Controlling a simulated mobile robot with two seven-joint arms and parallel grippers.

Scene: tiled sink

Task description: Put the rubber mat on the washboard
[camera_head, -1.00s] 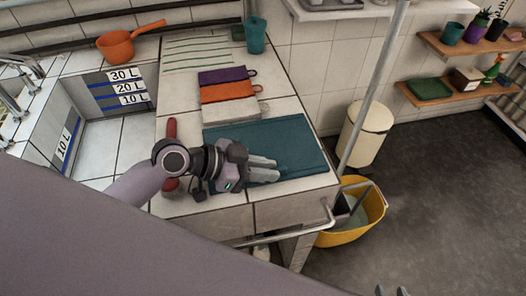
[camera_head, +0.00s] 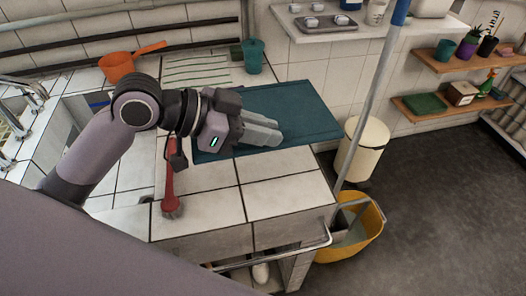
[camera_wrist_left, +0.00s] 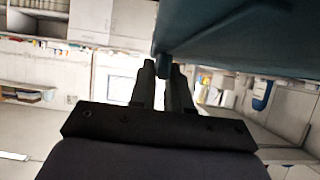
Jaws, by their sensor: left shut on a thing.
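The teal rubber mat (camera_head: 303,108) is raised above the tiled counter and roughly level. My left gripper (camera_head: 268,133) is shut on its near edge. In the left wrist view the mat (camera_wrist_left: 240,45) spans the upper right, and the close-set fingers (camera_wrist_left: 165,85) pinch its rim. The washboard seems to be the pale panel with green ridges (camera_head: 196,72) at the back of the counter, beyond the mat. The mat hides the counter behind it. My right gripper is not in view.
A red-handled brush (camera_head: 169,185) lies near the counter's left edge, by the sink. An orange pan (camera_head: 118,66) and a teal cup (camera_head: 253,56) stand at the back. A pole (camera_head: 372,95) rises from the yellow bucket (camera_head: 352,230) on the right.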

